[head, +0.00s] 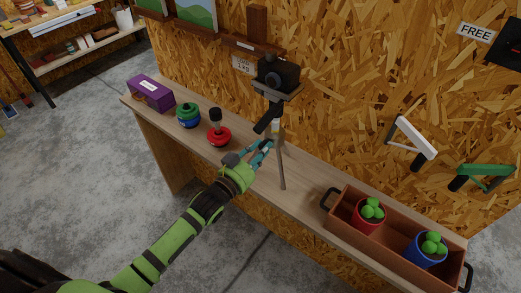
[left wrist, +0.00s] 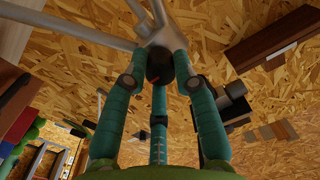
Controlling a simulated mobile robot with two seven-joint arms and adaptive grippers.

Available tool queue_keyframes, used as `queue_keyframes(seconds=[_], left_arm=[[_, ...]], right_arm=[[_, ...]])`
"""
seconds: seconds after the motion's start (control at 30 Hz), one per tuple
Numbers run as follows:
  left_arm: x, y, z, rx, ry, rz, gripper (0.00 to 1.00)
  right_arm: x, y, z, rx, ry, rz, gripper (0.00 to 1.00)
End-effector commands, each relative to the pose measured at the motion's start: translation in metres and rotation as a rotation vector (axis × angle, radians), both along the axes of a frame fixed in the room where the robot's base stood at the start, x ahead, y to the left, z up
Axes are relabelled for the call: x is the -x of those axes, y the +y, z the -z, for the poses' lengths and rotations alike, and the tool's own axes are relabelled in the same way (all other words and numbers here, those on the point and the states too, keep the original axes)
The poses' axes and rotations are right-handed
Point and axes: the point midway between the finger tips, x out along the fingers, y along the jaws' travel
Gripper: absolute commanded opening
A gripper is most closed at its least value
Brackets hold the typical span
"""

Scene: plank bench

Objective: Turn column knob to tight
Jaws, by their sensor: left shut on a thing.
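A tripod (head: 282,160) with a dark camera (head: 278,75) on top stands on the plank bench against the wall. My left gripper (head: 266,147) reaches its teal fingers to the column just below the camera. The knob is hidden by the fingers in the head view. I cannot read any tight marking. My right gripper is out of view.
Left on the bench (head: 305,190) are a purple box (head: 151,94), a blue-green round object (head: 188,116) and a red-based object (head: 219,135). At right a brown tray (head: 350,239) holds a red pot (head: 369,217) and a blue pot (head: 425,251). A shelf (head: 215,37) hangs behind.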

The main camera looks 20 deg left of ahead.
Motion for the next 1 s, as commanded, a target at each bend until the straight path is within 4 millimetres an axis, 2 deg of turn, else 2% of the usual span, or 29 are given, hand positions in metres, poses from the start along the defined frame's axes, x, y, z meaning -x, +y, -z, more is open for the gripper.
queue_keyframes(seconds=[0.03,0.1,0.13,0.17,0.2,0.5,0.63,1.0], left_arm=[[-0.002,0.001,-0.008,0.003,-0.018,0.0,0.0],[-0.002,0.001,-0.008,0.003,-0.018,0.0,0.0],[-0.002,0.001,-0.008,0.003,-0.018,0.0,0.36],[-0.002,0.001,-0.008,0.003,-0.018,0.0,0.48],[-0.002,0.001,-0.008,0.003,-0.018,0.0,0.52],[0.0,0.0,-0.003,0.002,-0.007,0.0,0.52],[0.009,0.004,-0.001,0.001,-0.003,0.0,0.52],[0.079,0.026,-0.001,0.001,-0.003,0.0,0.52]], right_arm=[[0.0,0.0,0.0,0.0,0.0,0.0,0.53],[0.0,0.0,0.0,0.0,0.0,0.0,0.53],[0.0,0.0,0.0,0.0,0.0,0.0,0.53],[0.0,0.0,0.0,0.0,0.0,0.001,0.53],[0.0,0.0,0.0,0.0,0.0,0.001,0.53],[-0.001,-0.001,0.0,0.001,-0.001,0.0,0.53],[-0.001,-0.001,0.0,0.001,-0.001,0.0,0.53],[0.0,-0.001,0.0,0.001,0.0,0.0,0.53]])
